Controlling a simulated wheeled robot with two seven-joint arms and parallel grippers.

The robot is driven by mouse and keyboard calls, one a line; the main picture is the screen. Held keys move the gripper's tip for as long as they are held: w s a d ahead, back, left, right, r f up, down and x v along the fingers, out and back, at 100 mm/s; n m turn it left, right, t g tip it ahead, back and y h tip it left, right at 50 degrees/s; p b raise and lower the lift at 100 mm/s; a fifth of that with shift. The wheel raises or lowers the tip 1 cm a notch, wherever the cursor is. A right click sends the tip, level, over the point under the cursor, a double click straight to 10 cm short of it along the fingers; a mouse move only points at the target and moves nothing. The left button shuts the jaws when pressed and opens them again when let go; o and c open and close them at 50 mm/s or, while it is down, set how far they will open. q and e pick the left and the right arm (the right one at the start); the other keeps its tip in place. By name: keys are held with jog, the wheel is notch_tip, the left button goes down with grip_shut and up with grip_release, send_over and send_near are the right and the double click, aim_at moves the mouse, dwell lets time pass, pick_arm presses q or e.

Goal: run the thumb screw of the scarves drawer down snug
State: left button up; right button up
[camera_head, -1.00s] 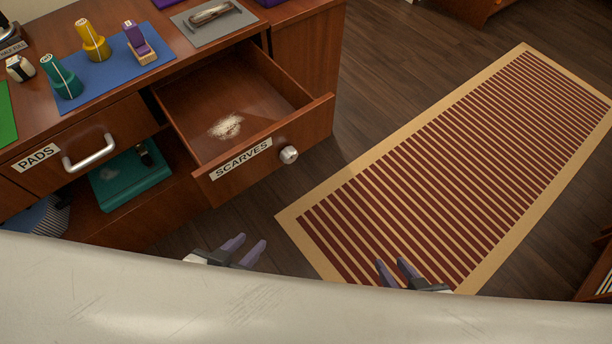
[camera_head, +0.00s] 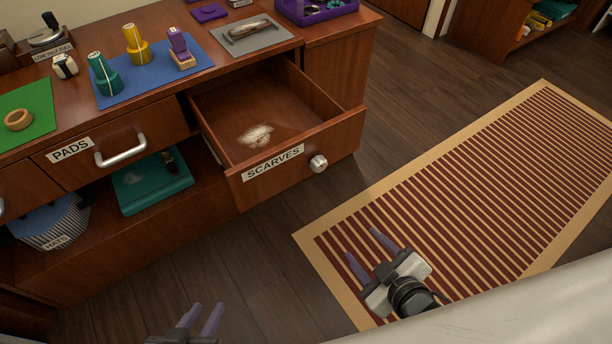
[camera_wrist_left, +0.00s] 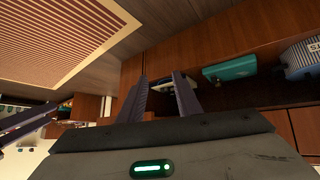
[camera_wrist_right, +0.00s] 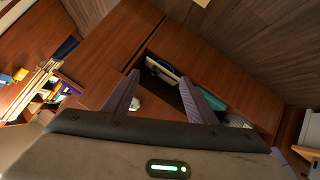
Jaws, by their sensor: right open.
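The scarves drawer (camera_head: 236,178) is pulled out of the wooden cabinet, with a pale powdery patch on its floor. Its silver thumb screw (camera_head: 318,163) sits on the front face, right of the SCARVES label (camera_head: 273,163). Whether it is tight cannot be told. My right gripper (camera_head: 362,242) is open and empty, in front of and below the screw, apart from it. A pale knob (camera_wrist_right: 135,104), likely the screw, shows by its finger in the right wrist view. My left gripper (camera_head: 207,312) is open and empty, low in front of the cabinet; its fingers stand apart in the left wrist view (camera_wrist_left: 160,82).
The PADS drawer (camera_head: 85,158) with a bar handle is shut at left. Below it, a teal case (camera_head: 140,195) and a striped basket (camera_head: 52,228) sit on an open shelf. Stamps stand on a blue mat (camera_head: 190,72) on the top. A striped rug (camera_head: 460,200) covers the floor at right.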

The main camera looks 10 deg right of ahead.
jog(key=w+d+r+n+t+b, duration=0.1)
jog(key=w+d+n+t+b, duration=0.2)
jog(key=w+n+b, duration=0.4)
jog(key=n+t+y+b, duration=0.3)
jog(key=n+y+b, duration=0.35)
jog(key=n, duration=1.85)
send_near(322, 168)
jog(key=shift+h, duration=0.75)
jog(key=x, duration=0.7)
jog(key=shift+w+a+r+b, duration=0.1)
jog(key=shift+a+r+b, duration=0.2)
jog(key=shift+a+b, duration=0.1)
pick_arm(q)
notch_tip(322, 168, down, 10)
jog(key=w+d+h, duration=0.1)
jog(key=d, duration=0.1)
jog(key=shift+d+r, duration=0.15)
jog(key=shift+d, duration=0.15)
pick_arm(e)
jog(key=shift+x, duration=0.75)
jog(key=shift+c, duration=0.6)
